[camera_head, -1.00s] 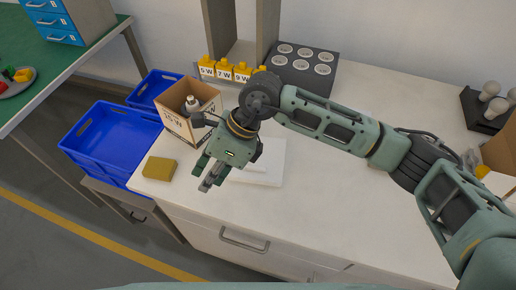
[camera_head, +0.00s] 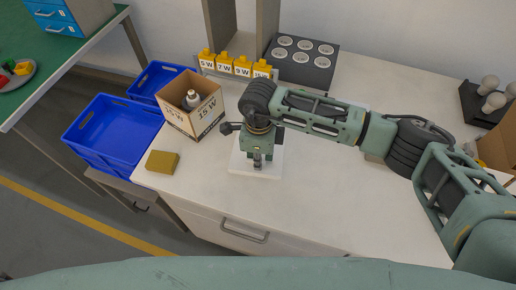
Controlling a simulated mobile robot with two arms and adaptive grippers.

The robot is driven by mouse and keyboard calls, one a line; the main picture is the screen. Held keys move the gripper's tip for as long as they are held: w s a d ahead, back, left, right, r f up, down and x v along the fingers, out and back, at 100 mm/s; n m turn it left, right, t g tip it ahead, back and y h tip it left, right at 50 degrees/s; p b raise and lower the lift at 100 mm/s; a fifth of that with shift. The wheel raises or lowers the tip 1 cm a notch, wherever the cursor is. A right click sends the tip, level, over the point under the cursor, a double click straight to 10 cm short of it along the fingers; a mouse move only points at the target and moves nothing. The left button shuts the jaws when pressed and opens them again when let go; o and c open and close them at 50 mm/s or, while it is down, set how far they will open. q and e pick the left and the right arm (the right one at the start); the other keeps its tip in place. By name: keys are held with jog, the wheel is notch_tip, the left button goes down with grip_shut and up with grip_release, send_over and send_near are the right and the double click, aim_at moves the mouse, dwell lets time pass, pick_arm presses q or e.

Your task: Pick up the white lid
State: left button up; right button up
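The white lid (camera_head: 240,165) lies flat on the white counter, a square plate right of the open cardboard box. My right gripper (camera_head: 257,164) points down over the middle of the lid and hides the raised handle there. Its fingertips are seen nearly end-on, so I cannot tell whether they are open or shut, or touching the handle. My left gripper is out of view.
The cardboard box (camera_head: 206,128) marked 15 W holds a bulb. A mustard-coloured block (camera_head: 162,161) lies near the counter's left edge. Yellow labelled holders (camera_head: 224,64) and a dark socket panel (camera_head: 301,61) stand behind. Blue crates (camera_head: 112,130) are at the left.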

grip_shut()
jog(key=shift+r, duration=0.15)
dwell(0.4)
